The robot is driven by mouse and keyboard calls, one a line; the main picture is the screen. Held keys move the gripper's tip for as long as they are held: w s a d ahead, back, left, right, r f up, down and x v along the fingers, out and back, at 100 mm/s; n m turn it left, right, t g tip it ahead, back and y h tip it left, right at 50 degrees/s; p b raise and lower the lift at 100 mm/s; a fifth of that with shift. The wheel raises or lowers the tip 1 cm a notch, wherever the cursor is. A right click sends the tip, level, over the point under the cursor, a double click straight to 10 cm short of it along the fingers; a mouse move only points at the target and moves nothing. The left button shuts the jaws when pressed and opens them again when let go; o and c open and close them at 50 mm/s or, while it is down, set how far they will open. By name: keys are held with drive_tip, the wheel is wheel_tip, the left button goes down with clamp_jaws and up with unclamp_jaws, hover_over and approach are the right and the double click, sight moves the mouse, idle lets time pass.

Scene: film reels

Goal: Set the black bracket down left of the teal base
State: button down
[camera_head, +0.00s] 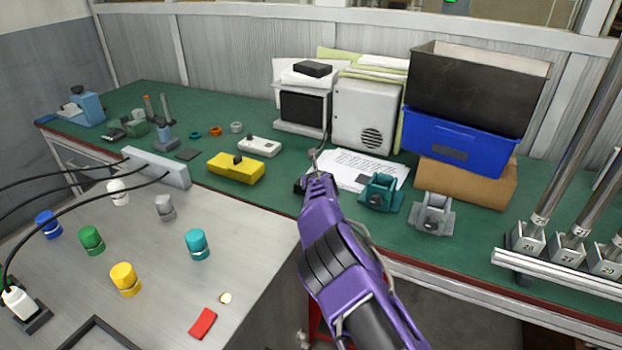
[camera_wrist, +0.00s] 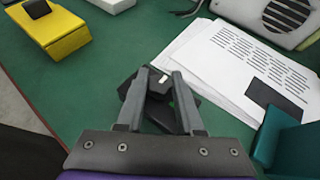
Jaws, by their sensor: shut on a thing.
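My gripper (camera_wrist: 158,98) is shut on the black bracket (camera_wrist: 153,84) in the wrist view. The bracket is dark, and my fingers hide part of it. In the head view only a small dark piece of the bracket (camera_head: 298,186) shows beside my purple arm's end. The bracket is at or close above the green table top; I cannot tell whether it touches. The teal base (camera_head: 380,192) stands to the right of my gripper on the table, and its edge also shows at the right of the wrist view (camera_wrist: 285,140).
White printed papers (camera_head: 345,165) lie behind the bracket. A grey base (camera_head: 432,213) stands right of the teal one. A yellow block (camera_head: 236,167) and a white box (camera_head: 259,146) are to the left. Green table top (camera_head: 275,185) between the yellow block and my gripper is bare.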

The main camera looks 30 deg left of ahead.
drive_tip(key=shift+f, duration=0.15)
drive_tip(key=c, duration=0.5)
unclamp_jaws()
drive_tip(key=shift+c, duration=0.2)
drive_tip(key=shift+r, duration=0.2)
drive_tip(key=shift+s+d+r+b, duration=0.1)
drive_tip(key=shift+s+d+b, duration=0.2)
drive_tip(key=shift+s+b, duration=0.15)
drive_tip(key=b+v, duration=0.2)
drive_tip(key=v, duration=0.9)
drive_tip(key=shift+w+r, duration=0.1)
